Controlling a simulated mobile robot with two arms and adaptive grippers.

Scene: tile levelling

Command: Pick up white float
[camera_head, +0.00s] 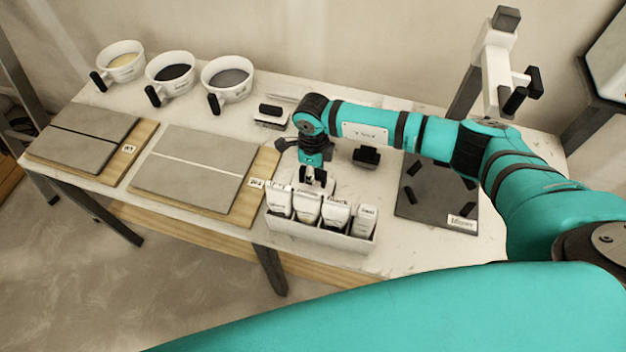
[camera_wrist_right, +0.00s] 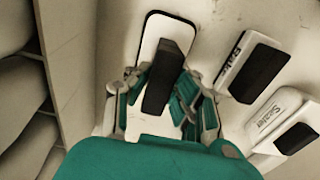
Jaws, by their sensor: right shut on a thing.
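The white float (camera_wrist_right: 158,45) has a pale flat plate with rounded corners and a black handle. In the right wrist view it lies between the fingers of my right gripper (camera_wrist_right: 165,95), which is shut on its black handle. In the head view my right gripper (camera_head: 316,178) points down just behind the bin of pouches. The float is mostly hidden there by the gripper and the pouches. I cannot tell whether the float touches the table. My left gripper is not in view.
A white bin (camera_head: 318,236) of labelled pouches stands at the table's front edge. Two black-handled tools (camera_wrist_right: 250,65) lie close beside the float. Tile boards (camera_head: 195,165) and cups (camera_head: 228,78) are left. A dark mat (camera_head: 437,195) with black pieces is right.

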